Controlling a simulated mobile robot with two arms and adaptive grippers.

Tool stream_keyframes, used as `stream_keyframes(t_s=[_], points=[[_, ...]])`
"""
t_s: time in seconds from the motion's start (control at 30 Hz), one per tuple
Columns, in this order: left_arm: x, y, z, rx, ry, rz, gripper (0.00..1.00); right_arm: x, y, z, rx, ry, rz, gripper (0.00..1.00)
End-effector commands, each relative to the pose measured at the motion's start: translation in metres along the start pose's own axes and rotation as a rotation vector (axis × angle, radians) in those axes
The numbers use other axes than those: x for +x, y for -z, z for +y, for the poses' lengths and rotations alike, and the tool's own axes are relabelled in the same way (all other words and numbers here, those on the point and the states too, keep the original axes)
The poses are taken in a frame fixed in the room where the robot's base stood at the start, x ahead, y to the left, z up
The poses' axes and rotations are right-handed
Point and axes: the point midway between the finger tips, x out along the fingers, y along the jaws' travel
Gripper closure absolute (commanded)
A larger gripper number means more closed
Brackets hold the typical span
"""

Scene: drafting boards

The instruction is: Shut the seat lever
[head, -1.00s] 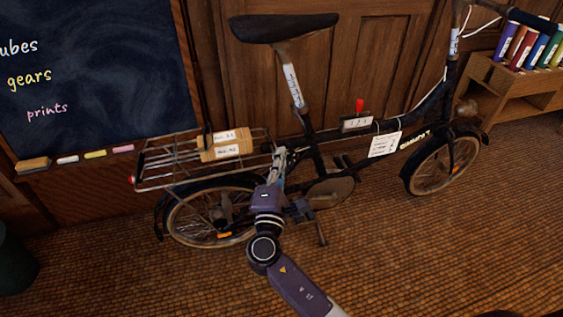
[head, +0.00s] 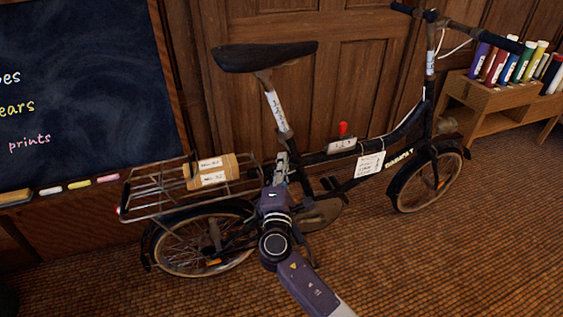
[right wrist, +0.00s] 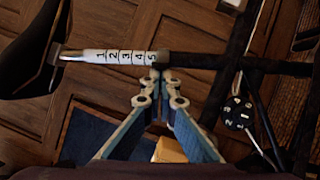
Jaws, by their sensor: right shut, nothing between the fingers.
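The bicycle's seat (head: 265,56) sits on a post with a white numbered label (head: 276,110). The post enters the dark frame just above my right gripper (head: 281,162). In the right wrist view the numbered post (right wrist: 118,57) runs sideways, and my right gripper (right wrist: 160,76) is shut and empty, its tips at the lower end of the label, beside the tube. I cannot tell whether they touch it. I cannot make out the seat lever clearly; my fingers may hide it. My left gripper is not in view.
A rear rack (head: 150,196) carries a tan labelled bundle (head: 210,172). A red knob (head: 343,128) stands on a small box on the frame. A chalkboard (head: 70,90) is behind left, a wooden shelf with books (head: 485,100) at right. The floor (head: 430,260) in front is clear.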

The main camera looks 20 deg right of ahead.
Motion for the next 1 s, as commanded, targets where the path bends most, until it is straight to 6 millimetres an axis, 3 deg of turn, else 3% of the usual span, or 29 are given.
stream_keyframes(t_s=[0.87,1.0], points=[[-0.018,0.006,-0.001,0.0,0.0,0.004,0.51,0.002,-0.01,0.001,-0.002,0.0,0.09,1.0],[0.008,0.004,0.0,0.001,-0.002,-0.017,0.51,0.002,-0.014,0.002,-0.003,0.0,0.121,1.0]])
